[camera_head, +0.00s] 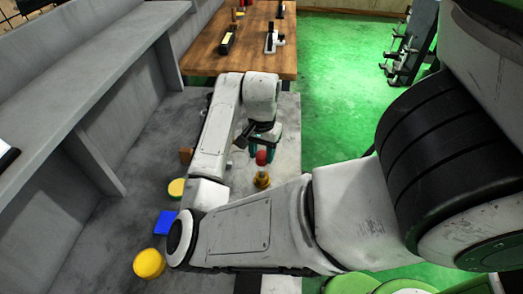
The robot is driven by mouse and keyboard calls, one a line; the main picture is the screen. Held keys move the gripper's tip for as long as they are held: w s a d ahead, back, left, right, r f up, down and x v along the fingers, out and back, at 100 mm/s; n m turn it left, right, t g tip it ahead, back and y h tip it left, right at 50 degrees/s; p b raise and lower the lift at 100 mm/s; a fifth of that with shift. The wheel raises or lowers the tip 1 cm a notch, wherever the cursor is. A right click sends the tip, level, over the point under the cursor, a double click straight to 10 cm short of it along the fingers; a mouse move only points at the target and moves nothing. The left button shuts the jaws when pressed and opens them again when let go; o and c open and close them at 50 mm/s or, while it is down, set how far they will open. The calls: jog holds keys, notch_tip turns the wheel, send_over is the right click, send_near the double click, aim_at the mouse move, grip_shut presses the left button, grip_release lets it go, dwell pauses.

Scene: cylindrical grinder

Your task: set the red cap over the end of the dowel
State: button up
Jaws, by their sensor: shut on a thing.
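The red cap (261,157) shows small below the end of my arm in the head view. My gripper (260,147) is shut on the red cap and reaches down over the grey work surface (288,155). A brass-coloured post (262,181) stands upright on the surface just below the cap; it may be the dowel or its holder. The picture is too small to tell whether the cap touches it. My forearm and the wrist hide part of the surface behind and to the left.
A blue square piece (166,222), a yellow round piece (149,263) and a yellow-green round piece (177,188) lie to the left. A grey shelf wall (70,90) runs along the left. A wooden table (205,48) with small tools is at the back.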

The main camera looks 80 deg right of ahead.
aim_at(262, 169)
jog(key=shift+f+b, duration=1.9)
jog(key=shift+f, duration=1.1)
jog(key=o, duration=1.1)
jog(key=shift+r, duration=0.1)
notch_tip(262, 169, up, 10)
jog(key=shift+r+p, duration=0.2)
jog(key=shift+p, duration=0.65)
jog(key=shift+r, duration=0.1)
